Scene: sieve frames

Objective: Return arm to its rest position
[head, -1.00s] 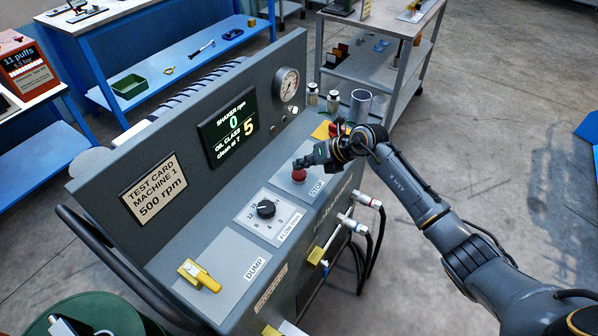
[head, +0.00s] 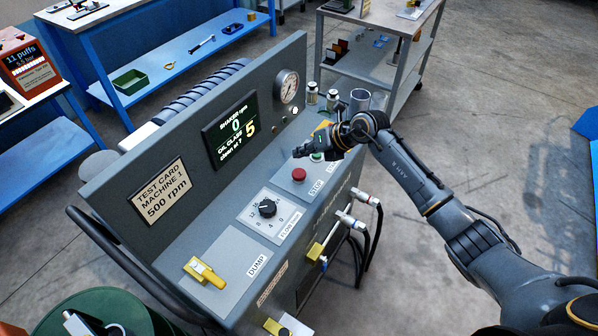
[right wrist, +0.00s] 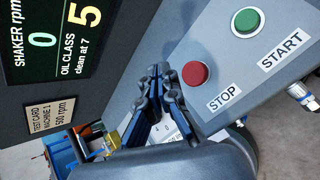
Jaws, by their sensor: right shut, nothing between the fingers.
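My right arm (head: 425,195) reaches in from the right over the grey machine's sloped panel. My right gripper (head: 302,152) is shut and empty, held above the panel near the red STOP button (head: 299,175), apart from it. In the right wrist view the shut fingers (right wrist: 158,72) are left of the red button (right wrist: 195,74), with the green START button (right wrist: 247,22) farther right. In the head view the green button (head: 317,156) is partly hidden by the gripper. My left gripper is not in view.
The display (head: 229,136) reads 0 rpm and oil class 5. A black knob (head: 267,208) and yellow DUMP handle (head: 203,272) sit lower on the panel. Small bottles (head: 312,93) and a grey cup (head: 359,100) stand at its far end. Open floor (head: 510,110) lies right.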

